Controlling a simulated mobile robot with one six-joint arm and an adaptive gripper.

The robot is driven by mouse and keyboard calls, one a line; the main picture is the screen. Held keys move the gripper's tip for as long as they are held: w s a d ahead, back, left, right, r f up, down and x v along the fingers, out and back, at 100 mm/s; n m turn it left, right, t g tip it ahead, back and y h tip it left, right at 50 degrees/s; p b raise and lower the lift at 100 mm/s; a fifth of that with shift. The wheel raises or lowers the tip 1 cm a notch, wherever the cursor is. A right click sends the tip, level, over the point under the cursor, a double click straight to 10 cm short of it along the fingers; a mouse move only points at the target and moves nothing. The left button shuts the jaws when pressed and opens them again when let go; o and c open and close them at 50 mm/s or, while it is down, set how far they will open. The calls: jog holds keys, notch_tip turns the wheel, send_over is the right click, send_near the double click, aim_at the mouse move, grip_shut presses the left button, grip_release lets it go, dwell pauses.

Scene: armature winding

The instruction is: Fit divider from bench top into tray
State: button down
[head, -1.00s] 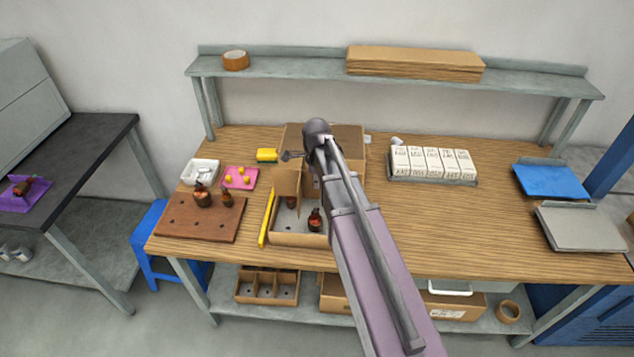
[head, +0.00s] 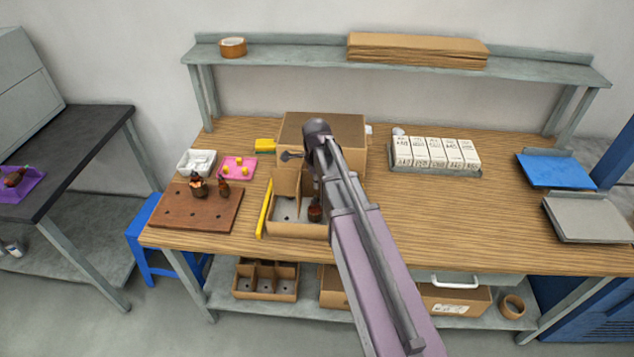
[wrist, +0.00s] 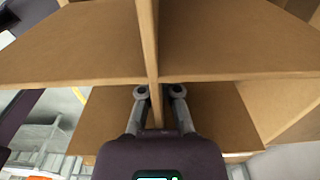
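The divider (head: 286,182) is a brown cardboard piece of crossed panels. In the head view it stands upright at the tray's back left; I cannot tell whether it is seated. The tray (head: 296,231) is a shallow cardboard box on the bench top with holes in its floor and a copper-brown armature (head: 315,212) in it. In the wrist view my gripper (wrist: 160,92) has its fingers on both sides of one divider panel (wrist: 148,40), gripping it, with wide panels (wrist: 235,45) spreading to either side. In the head view my arm hides the gripper and the tray's right part.
A rack of white cartons (head: 435,152) stands to the right. The bench's right middle is clear.

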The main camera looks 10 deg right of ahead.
jog(key=shift+f+b, duration=1.55)
jog(key=c, duration=0.7)
grip_release()
jog(key=shift+r, duration=0.15)
